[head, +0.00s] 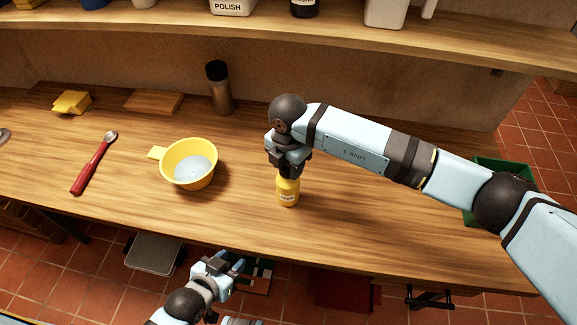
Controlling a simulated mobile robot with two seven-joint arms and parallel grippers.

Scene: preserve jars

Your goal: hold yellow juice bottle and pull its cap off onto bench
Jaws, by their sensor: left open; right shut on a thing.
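The yellow juice bottle (288,196) stands upright on the wooden bench (380,225), a little right of the middle in the head view. My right gripper (287,172) is above it, pointing down, and is shut at the bottle's top. The cap is hidden by the gripper, so I cannot tell whether the fingers are around the cap or the neck. My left gripper (232,264) is open and empty, in front of the bench's front edge, to the lower left of the bottle and apart from it.
A yellow handled pan (205,180) with pale contents stands left of the bottle. A shelf (170,24) runs above.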

